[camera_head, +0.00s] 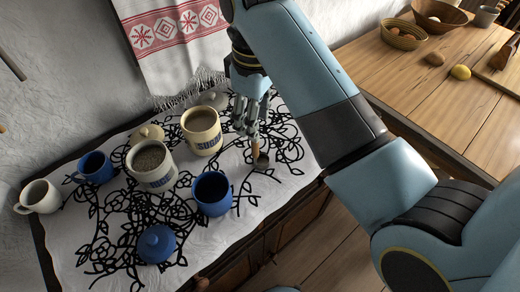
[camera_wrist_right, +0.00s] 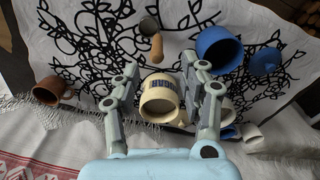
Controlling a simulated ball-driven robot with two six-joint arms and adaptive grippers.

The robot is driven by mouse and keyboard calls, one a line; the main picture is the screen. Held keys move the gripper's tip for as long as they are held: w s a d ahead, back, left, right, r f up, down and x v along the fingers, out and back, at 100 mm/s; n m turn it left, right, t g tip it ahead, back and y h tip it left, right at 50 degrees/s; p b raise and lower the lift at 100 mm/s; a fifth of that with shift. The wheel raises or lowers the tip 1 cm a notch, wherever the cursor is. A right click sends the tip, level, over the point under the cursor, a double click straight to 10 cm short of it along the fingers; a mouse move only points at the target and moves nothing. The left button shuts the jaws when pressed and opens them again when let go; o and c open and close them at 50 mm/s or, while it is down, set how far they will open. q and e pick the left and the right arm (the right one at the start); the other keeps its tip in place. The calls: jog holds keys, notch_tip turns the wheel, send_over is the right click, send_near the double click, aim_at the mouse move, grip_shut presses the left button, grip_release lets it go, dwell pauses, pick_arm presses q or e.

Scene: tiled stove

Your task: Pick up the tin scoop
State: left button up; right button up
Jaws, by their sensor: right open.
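The tin scoop (camera_head: 262,161) lies on the patterned cloth, its metal bowl toward the front edge and its wooden handle (camera_head: 255,145) pointing back. My right gripper (camera_head: 247,124) is above the cloth, close to the handle end in the picture, and partly overlaps it. In the right wrist view the scoop's bowl (camera_wrist_right: 149,25) and wooden handle (camera_wrist_right: 157,46) appear beyond the open fingers (camera_wrist_right: 160,64), roughly in line with the gap between them. The gripper is open with nothing held. My left gripper is not in view.
A cream canister (camera_head: 202,130) stands left of the gripper; another open one (camera_head: 152,165) is farther left. A blue canister (camera_head: 212,193), blue lid (camera_head: 156,243), blue mug (camera_head: 94,167) and white mug (camera_head: 40,197) share the cloth. A wooden table (camera_head: 440,95) stands right.

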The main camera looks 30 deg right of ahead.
send_over(256, 156)
jog(key=f, duration=0.5)
jog(key=shift+w+a, duration=0.2)
jog(key=shift+w, duration=0.15)
jog(key=f, duration=0.5)
jog(key=shift+d+f, duration=0.25)
jog(key=shift+d, duration=0.15)
grip_shut()
